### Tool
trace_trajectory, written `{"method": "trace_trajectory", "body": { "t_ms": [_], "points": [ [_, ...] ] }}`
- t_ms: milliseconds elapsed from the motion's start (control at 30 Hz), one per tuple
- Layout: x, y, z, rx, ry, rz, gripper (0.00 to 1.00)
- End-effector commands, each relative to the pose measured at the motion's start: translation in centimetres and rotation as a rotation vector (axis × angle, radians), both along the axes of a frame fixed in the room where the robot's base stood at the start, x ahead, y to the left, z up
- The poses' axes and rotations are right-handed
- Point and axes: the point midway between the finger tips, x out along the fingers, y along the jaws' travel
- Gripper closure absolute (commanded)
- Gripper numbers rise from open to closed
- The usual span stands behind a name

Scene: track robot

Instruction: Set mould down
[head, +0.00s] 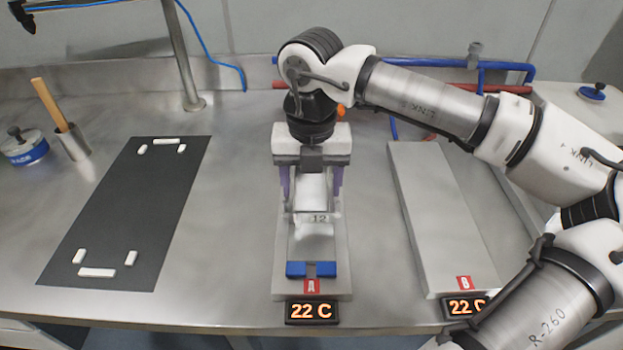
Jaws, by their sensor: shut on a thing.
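My gripper (312,200) is in the head view, pointing down over plate A (341,262). Its two purple fingers are shut on the mould (313,226), a pale block marked 12, one finger on each side. The mould is over the middle of plate A; whether it touches the plate cannot be told from this view. My gripper hides the plate's far part.
A display (313,311) reading 22 C stands before plate A. Grey plate B (445,215) is bare at right, partly behind my arm. A black mat (125,215) with white stops is empty at left. A tin (24,148) and a cup (70,143) stand far left.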

Motion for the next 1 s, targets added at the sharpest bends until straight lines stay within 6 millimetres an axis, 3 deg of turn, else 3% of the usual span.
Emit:
{"method": "trace_trajectory", "body": {
  "t_ms": [167,200,367,767,1000],
  "points": [
    [0.0,0.0,-0.3,0.000,-0.001,0.000,0.78],
    [0.0,0.0,-0.3,0.000,0.000,0.000,0.35],
    [0.0,0.0,-0.2,0.000,0.000,0.000,0.15],
    [0.0,0.0,0.5,-0.001,-0.001,-0.001,0.15],
    [0.1,0.0,5.2,-0.001,-0.004,-0.003,0.15]
  ]
}}
